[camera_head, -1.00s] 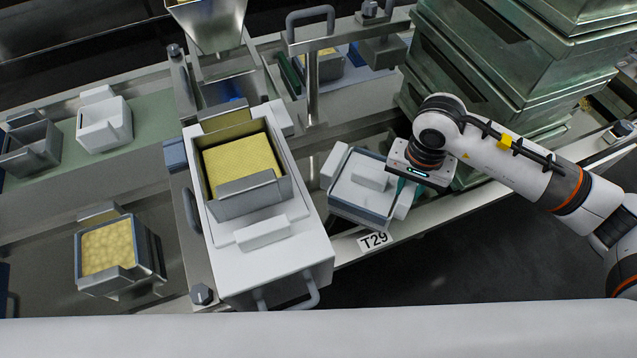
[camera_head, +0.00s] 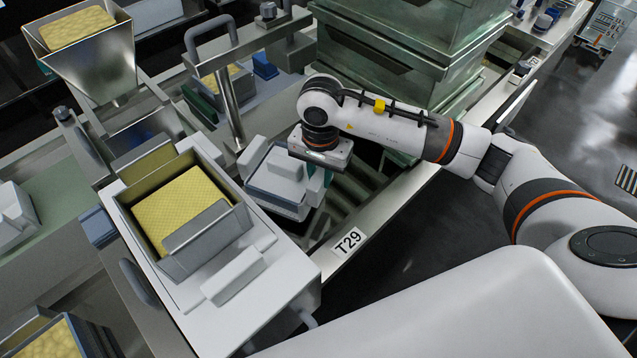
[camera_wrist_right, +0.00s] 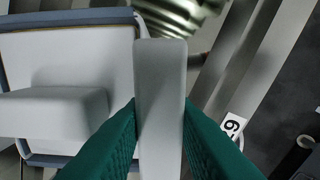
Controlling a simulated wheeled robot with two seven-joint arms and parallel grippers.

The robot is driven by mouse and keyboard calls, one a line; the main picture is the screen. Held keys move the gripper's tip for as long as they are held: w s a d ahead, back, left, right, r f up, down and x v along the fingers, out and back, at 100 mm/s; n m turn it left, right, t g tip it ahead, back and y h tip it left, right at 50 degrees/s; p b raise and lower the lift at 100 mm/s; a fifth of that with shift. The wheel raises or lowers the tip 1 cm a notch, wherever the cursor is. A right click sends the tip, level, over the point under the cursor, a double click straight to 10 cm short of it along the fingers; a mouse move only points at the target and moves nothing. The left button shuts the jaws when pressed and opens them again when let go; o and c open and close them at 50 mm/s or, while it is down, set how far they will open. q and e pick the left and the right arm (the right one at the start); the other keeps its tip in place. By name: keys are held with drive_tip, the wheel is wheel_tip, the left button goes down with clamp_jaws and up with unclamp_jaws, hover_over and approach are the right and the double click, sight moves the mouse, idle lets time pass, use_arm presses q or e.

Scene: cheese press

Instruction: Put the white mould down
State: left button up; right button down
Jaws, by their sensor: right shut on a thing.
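My right gripper (camera_head: 322,176) is shut on the mould (camera_head: 277,186) by a white tab on its right side. The mould has a white top with a raised block and blue-grey walls. In the right wrist view my green fingers (camera_wrist_right: 160,125) clasp the white tab (camera_wrist_right: 160,75), with the mould (camera_wrist_right: 65,55) to their left. It is over or on the roller track, right of the press box; I cannot tell whether its base touches. Another white mould (camera_head: 12,215) is cut by the left edge in the head view. My left gripper is not in view.
A white press box (camera_head: 245,315) holding a mould of yellow curd is close left of the held mould. A steel post (camera_head: 228,110) stands behind. Stacked green crates (camera_head: 390,65) rise beyond. Bare rollers (camera_head: 365,178) show right of my gripper, above the T29 label (camera_head: 349,241).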

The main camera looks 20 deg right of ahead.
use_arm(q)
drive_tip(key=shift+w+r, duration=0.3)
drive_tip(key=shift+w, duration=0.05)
use_arm(e)
drive_tip(key=shift+f, duration=1.65)
drive_tip(key=c, duration=1.2)
unclamp_jaws()
drive_tip(key=shift+f, duration=0.1)
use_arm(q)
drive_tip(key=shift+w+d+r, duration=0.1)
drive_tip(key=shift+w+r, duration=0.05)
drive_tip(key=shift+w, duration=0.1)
use_arm(e)
wheel_tip(320, 180, up, 11)
drive_tip(key=shift+f, duration=0.2)
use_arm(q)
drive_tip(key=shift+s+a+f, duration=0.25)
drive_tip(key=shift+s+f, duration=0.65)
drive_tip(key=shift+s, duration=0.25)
use_arm(e)
drive_tip(key=shift+r, duration=0.75)
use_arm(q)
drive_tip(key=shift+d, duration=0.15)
